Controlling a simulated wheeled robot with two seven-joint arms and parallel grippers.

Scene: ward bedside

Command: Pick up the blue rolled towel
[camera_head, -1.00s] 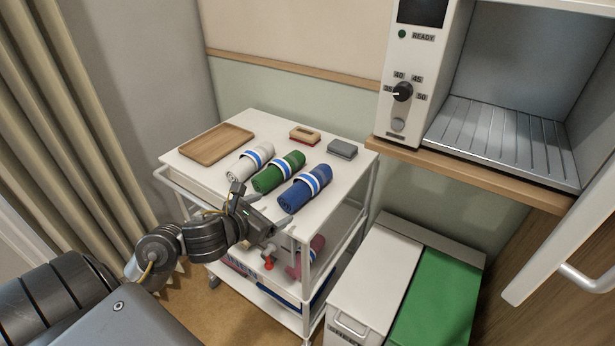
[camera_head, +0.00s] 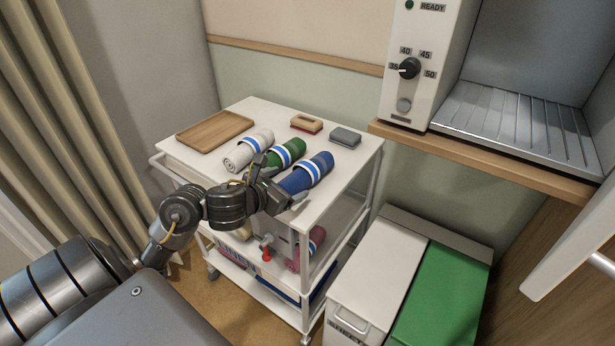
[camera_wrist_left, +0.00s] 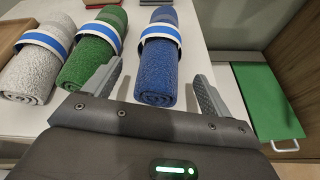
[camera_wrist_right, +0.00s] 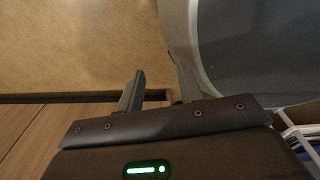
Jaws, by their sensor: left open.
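The blue rolled towel (camera_head: 305,174) lies on the top of the white trolley (camera_head: 330,200), with a white and blue band around it. In the left wrist view the towel (camera_wrist_left: 157,72) points its near end at my left gripper (camera_wrist_left: 156,85). My left gripper (camera_head: 282,180) is open at the near end of the towel, one finger to each side of it and nothing held. In the head view it hides part of the near ends of the blue and green rolls. My right gripper (camera_wrist_right: 158,80) shows only in its wrist view, fingers apart and empty, over the floor.
A green rolled towel (camera_head: 287,152) lies close left of the blue one, and a white rolled towel (camera_head: 245,152) beyond it. A wooden tray (camera_head: 215,131), a brush (camera_head: 306,123) and a grey block (camera_head: 345,136) are on the top. A cabinet (camera_head: 405,90) stands right.

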